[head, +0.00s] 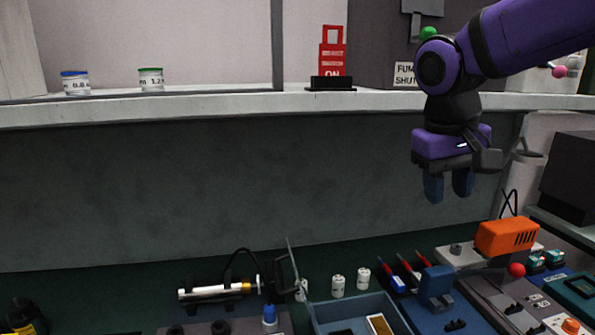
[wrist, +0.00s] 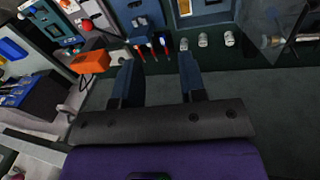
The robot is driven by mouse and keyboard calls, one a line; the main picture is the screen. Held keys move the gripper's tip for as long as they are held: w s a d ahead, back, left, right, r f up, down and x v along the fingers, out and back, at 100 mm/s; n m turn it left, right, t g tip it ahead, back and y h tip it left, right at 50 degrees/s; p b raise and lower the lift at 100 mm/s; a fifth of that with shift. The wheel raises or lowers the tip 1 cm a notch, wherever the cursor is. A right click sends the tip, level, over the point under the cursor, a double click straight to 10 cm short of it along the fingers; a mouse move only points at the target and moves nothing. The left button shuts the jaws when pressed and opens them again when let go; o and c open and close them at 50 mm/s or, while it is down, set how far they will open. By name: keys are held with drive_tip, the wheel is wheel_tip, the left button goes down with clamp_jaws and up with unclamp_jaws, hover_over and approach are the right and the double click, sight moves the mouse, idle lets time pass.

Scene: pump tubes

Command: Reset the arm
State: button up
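My gripper (head: 447,186) hangs fingers-down from my purple arm at the upper right of the head view, in front of the grey wall. Its two dark blue fingers are apart with nothing between them. The wrist view also shows the gripper (wrist: 155,72) with its fingers spread and empty. It is well above the bench and touches nothing that I can see.
An orange box (head: 506,237) stands on the bench at the right. A blue tray (head: 322,316), white vials (head: 338,286) and a syringe-like tube (head: 217,291) are lower down. A shelf (head: 220,107) holds two jars (head: 150,79) and a red sign (head: 332,52).

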drive_tip(key=s+d+f+m+t+y, duration=0.1)
drive_tip(key=s+d+t, duration=0.3)
drive_tip(key=s, duration=0.9)
drive_tip(key=d+y, duration=0.1)
drive_tip(key=d, duration=0.2)
drive_tip(key=shift+s+d+f+t, duration=0.15)
drive_tip(key=shift+d+t, duration=0.1)
drive_tip(key=shift+t, duration=0.15)
